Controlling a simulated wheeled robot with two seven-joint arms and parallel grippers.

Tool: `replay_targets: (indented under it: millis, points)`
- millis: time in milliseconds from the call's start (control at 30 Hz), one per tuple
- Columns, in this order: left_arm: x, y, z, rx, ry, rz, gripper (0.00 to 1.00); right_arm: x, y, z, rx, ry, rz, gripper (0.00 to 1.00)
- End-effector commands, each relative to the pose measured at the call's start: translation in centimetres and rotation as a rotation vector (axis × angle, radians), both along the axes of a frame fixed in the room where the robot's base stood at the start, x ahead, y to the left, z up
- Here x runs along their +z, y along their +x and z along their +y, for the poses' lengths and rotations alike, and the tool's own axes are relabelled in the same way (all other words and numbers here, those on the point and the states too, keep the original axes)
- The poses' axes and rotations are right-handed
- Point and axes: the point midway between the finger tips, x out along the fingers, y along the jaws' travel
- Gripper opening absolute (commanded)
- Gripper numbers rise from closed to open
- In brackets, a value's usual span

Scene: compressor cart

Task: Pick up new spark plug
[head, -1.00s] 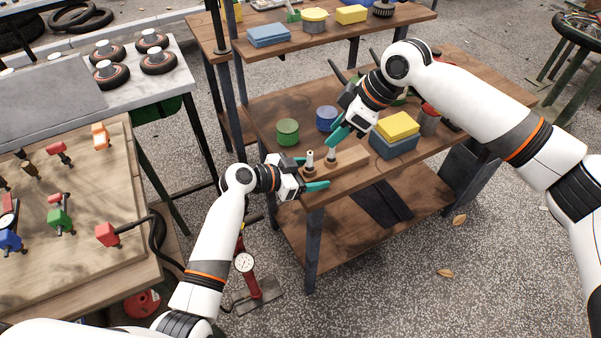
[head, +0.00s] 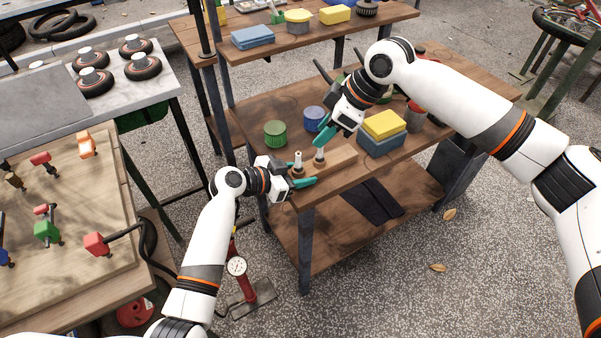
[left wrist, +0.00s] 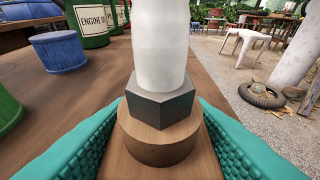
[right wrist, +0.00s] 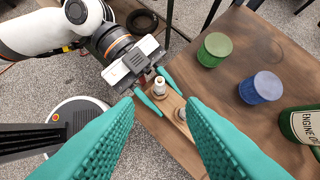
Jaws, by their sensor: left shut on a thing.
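The near spark plug (head: 298,160) has a white body and a dark hex collar above a round wooden base, as the left wrist view (left wrist: 160,45) shows. My left gripper (head: 298,174) is shut on this plug low down, one teal finger on each side. My right gripper (head: 324,136) is open and empty above the block, near the far plug.
A green jar (head: 275,133) and a blue jar (head: 314,118) stand behind the plugs. Yellow and blue boxes (head: 384,125) sit right of the block. A green engine oil can (right wrist: 300,125) stands at the right wrist view's right edge. A tool table (head: 60,270) is at left.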

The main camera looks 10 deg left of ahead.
Motion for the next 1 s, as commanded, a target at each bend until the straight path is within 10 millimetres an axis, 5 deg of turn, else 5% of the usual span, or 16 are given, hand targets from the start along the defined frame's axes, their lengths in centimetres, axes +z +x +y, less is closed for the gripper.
replay_targets:
  millis: [367, 700, 1000]
  points:
    - [0.0, 0.0, 0.0, 0.000, 0.001, 0.001, 0.18, -0.3, -0.9, 1.1, -0.065, -0.040, 0.024, 0.39]
    - [0.0, 0.0, 0.0, 0.000, 0.001, 0.001, 0.18, 0.4, -3.2, 4.0, -0.581, -0.144, 0.058, 0.39]
    - [0.0, 0.0, 0.0, 0.000, 0.001, 0.001, 0.18, 2.1, -3.9, 4.3, -0.992, -0.098, 0.069, 0.39]
